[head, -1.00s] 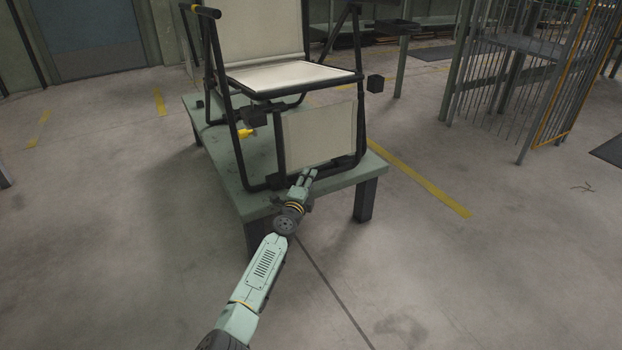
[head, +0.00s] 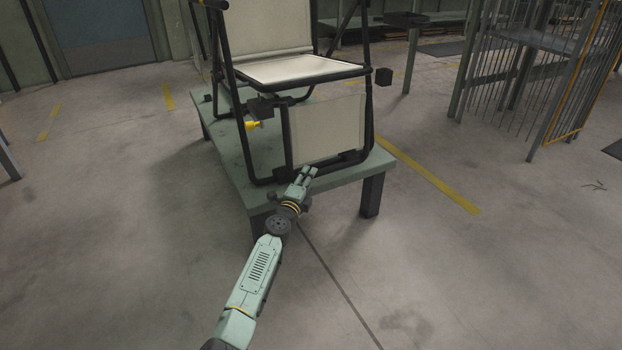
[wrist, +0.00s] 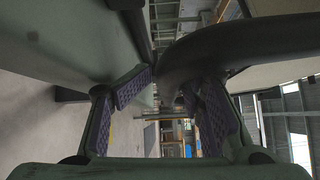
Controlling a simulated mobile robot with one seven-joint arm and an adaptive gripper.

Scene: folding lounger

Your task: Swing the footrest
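The lounger (head: 285,70) has a dark tube frame and cream panels and stands on a green table. Its footrest (head: 325,130) is a cream panel hanging nearly upright below the front of the seat. My gripper (head: 308,171) is just in front of the footrest's lower edge, near the frame's bottom bar. In the wrist view my gripper's (wrist: 168,88) purple-padded fingers are apart. A dark curved tube (wrist: 235,48) crosses just beyond and partly between the fingertips. I cannot tell whether they touch it, or whether the tube belongs to the footrest or the base frame.
The green table (head: 232,165) has its near edge by my gripper. A wire cage (head: 535,75) stands at right. The floor in front is clear.

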